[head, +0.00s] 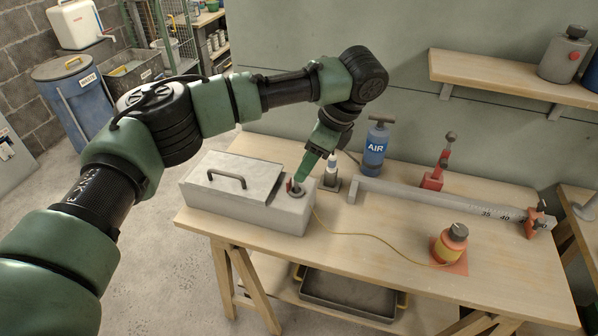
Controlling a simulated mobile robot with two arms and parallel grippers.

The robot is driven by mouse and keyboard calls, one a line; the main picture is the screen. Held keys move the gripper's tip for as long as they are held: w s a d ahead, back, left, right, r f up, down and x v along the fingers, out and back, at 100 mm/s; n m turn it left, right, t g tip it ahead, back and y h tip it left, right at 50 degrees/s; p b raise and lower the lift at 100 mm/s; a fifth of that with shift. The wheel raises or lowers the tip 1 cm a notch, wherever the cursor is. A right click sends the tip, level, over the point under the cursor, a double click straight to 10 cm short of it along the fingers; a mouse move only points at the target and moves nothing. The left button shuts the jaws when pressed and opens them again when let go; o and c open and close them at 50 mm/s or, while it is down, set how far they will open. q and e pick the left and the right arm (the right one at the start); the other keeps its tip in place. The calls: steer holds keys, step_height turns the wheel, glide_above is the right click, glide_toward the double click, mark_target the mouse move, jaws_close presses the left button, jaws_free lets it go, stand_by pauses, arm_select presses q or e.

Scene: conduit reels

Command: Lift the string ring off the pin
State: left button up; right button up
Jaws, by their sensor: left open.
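My left gripper (297,184) comes down from above with its fingertips at a small dark fitting on the right end of the grey metal box (225,205). It is open there. The pin and the string ring are too small and too covered by the fingers to tell apart, so I cannot tell whether the fingers stand around the ring. A thin yellow string (345,232) runs from near this fitting across the table to a yellow-orange container (450,243) with a dark cap, standing on a red-orange base. My right gripper is out of view.
The table front is mostly clear. A wall shelf (510,78) is at upper right.

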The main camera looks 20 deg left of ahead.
mark_target(290, 183)
arm_select(q)
steer(key=shift+w+a+r, duration=0.1)
steer(key=shift+w+a, duration=0.05)
steer(key=shift+a, duration=0.2)
steer(key=shift+s+a+f, duration=0.2)
steer(key=shift+a+f, duration=0.1)
steer(key=shift+f, duration=0.2)
steer(key=shift+s+a+f, duration=0.2)
steer(key=shift+a+f, duration=0.05)
steer(key=shift+f, duration=0.25)
steer(key=x, duration=0.2)
steer(key=shift+w+a+f, duration=0.15)
steer(key=shift+a+f, duration=0.05)
steer(key=shift+f, duration=0.15)
steer(key=shift+x, duration=0.8)
steer(key=shift+f, duration=0.1)
jaws_close()
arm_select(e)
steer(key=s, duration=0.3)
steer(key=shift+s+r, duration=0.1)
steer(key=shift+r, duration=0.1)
